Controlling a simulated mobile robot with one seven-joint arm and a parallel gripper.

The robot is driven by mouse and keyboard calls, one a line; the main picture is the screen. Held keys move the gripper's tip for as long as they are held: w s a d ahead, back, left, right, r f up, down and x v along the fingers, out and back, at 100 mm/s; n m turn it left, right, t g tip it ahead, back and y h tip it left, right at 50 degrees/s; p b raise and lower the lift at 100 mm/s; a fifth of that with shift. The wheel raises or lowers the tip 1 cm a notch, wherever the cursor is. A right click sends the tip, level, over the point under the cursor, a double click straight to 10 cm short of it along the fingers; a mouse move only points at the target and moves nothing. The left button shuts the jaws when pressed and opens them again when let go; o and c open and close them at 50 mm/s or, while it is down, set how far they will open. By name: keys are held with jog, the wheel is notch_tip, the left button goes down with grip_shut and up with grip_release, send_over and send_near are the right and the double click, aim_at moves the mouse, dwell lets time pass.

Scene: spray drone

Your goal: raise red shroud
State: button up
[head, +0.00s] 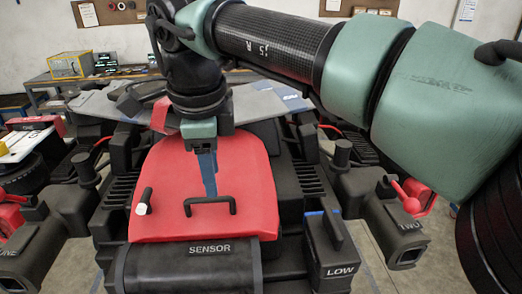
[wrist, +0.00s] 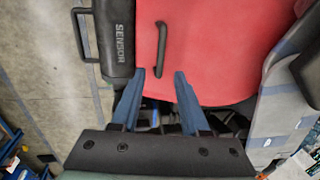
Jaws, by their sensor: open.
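The red shroud (head: 222,165) lies over the middle of the drone, behind the black SENSOR cylinder. A black bar handle (head: 209,202) stands on its front part. In the head view my gripper (head: 210,190) points down over the shroud, its blue fingers just behind the handle as seen. In the wrist view my gripper (wrist: 160,74) is open and empty. The near end of the handle (wrist: 160,48) shows between the fingertips, and most of it lies beyond them. The shroud (wrist: 215,45) fills the upper middle there. Whether the fingers touch the shroud is unclear.
A black knob with a pale end (head: 143,202) is at the shroud's left edge. The SENSOR cylinder (head: 190,267) lies in front, with a LOW box (head: 333,250) to its right. Black nozzle arms (head: 375,215) flank the drone. A workbench (head: 110,82) stands at the back left.

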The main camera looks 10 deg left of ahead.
aim_at(215, 200)
jog(key=f+b, duration=0.1)
jog(key=f, duration=0.1)
jog(key=w+f+b, duration=0.1)
jog(key=f, duration=0.1)
jog(key=shift+a+f, duration=0.15)
jog(key=shift+f, duration=0.15)
grip_shut()
jog(key=shift+r, duration=0.1)
dwell(1.0)
